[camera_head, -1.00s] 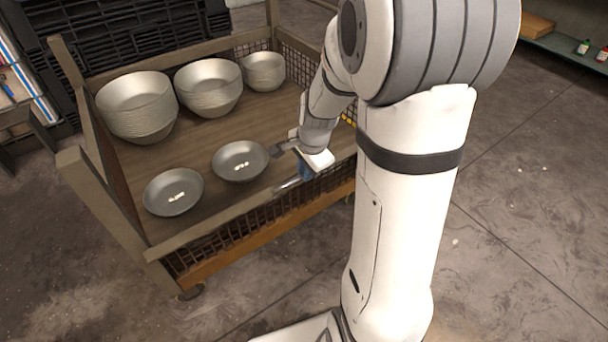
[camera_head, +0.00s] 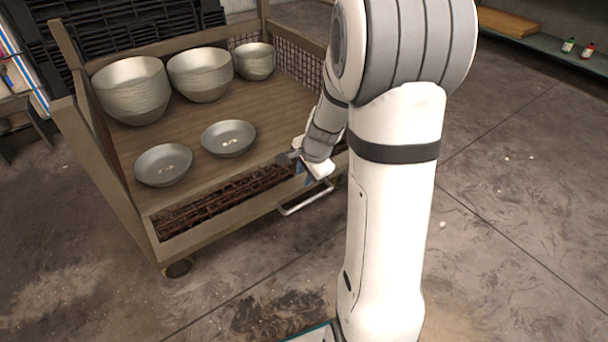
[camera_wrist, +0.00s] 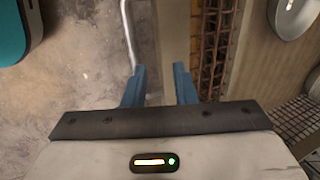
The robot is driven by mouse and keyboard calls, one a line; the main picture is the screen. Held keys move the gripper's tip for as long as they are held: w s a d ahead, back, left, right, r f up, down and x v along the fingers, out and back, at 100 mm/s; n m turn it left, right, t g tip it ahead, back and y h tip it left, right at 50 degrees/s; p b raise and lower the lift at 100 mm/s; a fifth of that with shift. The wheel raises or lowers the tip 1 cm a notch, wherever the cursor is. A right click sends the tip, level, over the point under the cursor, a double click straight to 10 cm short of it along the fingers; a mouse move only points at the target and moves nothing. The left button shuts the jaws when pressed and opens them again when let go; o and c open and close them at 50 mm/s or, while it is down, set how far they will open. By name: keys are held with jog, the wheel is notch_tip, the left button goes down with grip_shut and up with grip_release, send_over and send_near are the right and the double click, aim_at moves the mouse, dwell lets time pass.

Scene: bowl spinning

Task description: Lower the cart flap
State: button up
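The cart flap (camera_head: 222,203) is the mesh panel with a wooden rail on the cart's near side. It leans outward from the deck, its mesh facing up. A metal bar handle (camera_head: 306,204) sticks out from its outer rail. My gripper (camera_head: 300,167) is at the flap's right part, by the handle, partly hidden by my wrist. In the wrist view its two blue fingers (camera_wrist: 159,78) are apart, with the wooden rail (camera_wrist: 173,35) behind the gap and the handle (camera_wrist: 128,35) just left. Nothing is clearly held; contact cannot be told.
The cart deck (camera_head: 200,120) holds two single bowls (camera_head: 163,165) (camera_head: 229,138) near the flap and three bowl stacks (camera_head: 131,90) behind. The cart's left post (camera_head: 110,185) stands high. Concrete floor (camera_head: 250,285) in front is clear. A shelf (camera_head: 545,42) is far right.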

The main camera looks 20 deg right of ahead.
jog(key=shift+o, duration=0.7)
jog(key=shift+w+f, duration=0.1)
jog(key=p+v, duration=0.3)
jog(key=v, duration=0.4)
jog(key=shift+s+r+p, duration=0.2)
jog(key=shift+r+p, duration=0.15)
jog(key=shift+r, duration=0.05)
jog(key=s+a+r+n+p, duration=0.3)
jog(key=s+r+n+p, duration=0.2)
jog(key=r+p, duration=0.4)
jog(key=s+a+r+n+p, duration=0.3)
jog(key=s+r+n+p, duration=0.2)
jog(key=r+p, duration=0.5)
jog(key=s+a+r+n+g+h+p, duration=0.1)
jog(key=s+a+r+n+p, duration=0.2)
jog(key=r, duration=1.6)
jog(key=s+n+p, duration=0.2)
jog(key=s+p, duration=0.3)
jog(key=p, duration=0.2)
jog(key=shift+r, duration=0.3)
